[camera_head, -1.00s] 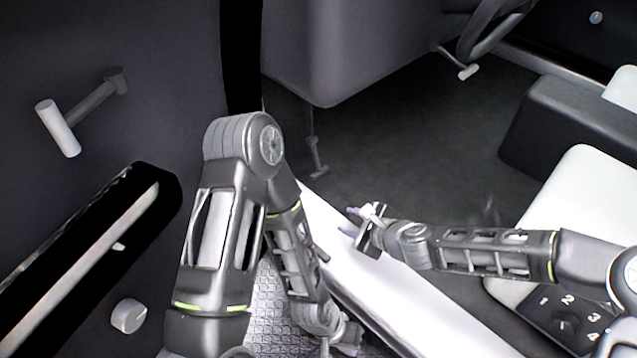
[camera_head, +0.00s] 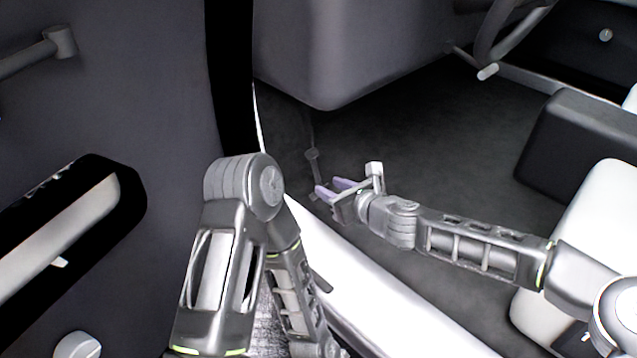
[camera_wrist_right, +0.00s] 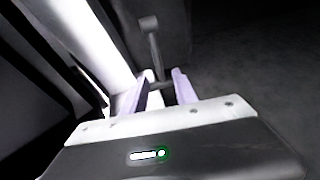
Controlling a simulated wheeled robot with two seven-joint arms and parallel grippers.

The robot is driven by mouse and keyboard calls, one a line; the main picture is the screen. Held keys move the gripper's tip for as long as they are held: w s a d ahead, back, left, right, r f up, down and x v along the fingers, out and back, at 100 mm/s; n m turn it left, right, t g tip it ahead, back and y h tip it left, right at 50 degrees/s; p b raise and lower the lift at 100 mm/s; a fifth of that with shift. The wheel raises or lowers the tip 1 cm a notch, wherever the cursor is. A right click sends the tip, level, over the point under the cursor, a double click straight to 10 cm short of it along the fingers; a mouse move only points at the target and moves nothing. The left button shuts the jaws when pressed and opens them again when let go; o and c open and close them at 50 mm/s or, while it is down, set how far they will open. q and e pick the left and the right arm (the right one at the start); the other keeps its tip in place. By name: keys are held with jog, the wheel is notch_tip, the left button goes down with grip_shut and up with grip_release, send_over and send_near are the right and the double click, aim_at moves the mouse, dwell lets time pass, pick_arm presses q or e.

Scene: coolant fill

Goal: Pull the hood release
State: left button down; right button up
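A grey lever with a knob at its top, which looks like the hood release (camera_head: 311,154), hangs in the dark footwell below the dashboard. My right gripper (camera_head: 327,187) is at its lower end, with its two purplish fingers apart. In the right wrist view the lever's shaft (camera_wrist_right: 155,50) runs down toward the open fingers. Its dark crossbar shows between or just beyond the fingertips; I cannot tell whether they touch it. My left arm points down in front of the door sill, and its gripper is outside the picture.
The open door with its armrest (camera_head: 75,235) and a grey handle (camera_head: 58,42) is at the left. The bright door sill (camera_head: 370,300) runs below my right gripper. The dashboard (camera_head: 340,50) overhangs the footwell. Another stalk (camera_head: 487,72) is near the steering wheel. The seat (camera_head: 590,215) is at the right.

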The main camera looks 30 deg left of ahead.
aim_at(320, 183)
jog(key=x, duration=0.6)
jog(key=shift+w+a+f+b, duration=0.1)
jog(key=shift+a+f+b, duration=0.05)
jog(key=shift+b, duration=0.2)
jog(key=shift+c, duration=0.3)
grip_shut()
dwell(0.8)
